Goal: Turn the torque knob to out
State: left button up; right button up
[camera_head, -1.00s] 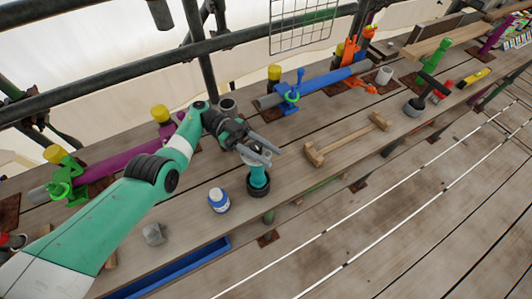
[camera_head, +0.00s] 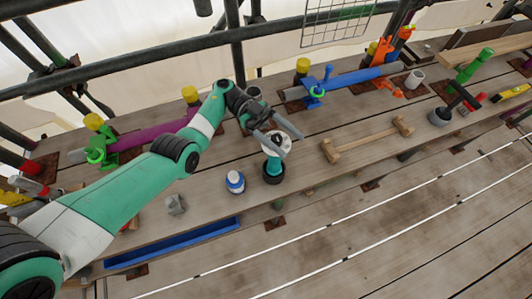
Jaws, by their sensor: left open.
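A teal cylinder (camera_head: 273,166) stands upright in a black round base near the front edge of the plank bench. A pale round disc (camera_head: 278,143) with a dark centre shows at its top, partly hidden by my gripper. I cannot tell which part is the torque knob, and no "out" marking is legible. My left gripper (camera_head: 291,145) is open, its two grey fingers spread over the disc. I cannot tell whether they touch it. My right gripper is not in view.
A blue-and-white jar (camera_head: 235,182) and a grey block (camera_head: 175,204) stand to the left. A wooden dumbbell-shaped piece (camera_head: 367,140) lies to the right. Behind are a blue tube (camera_head: 350,78) and a purple tube (camera_head: 150,136) in clamps. A blue trough (camera_head: 175,244) runs along the front.

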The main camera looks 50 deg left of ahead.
pick_arm(q)
jog(key=s+d+r+p, duration=0.6)
jog(key=s+r+p, duration=0.2)
jog(key=s, duration=0.3)
jog(key=shift+s+r, duration=0.35)
jog(key=shift+r, duration=0.05)
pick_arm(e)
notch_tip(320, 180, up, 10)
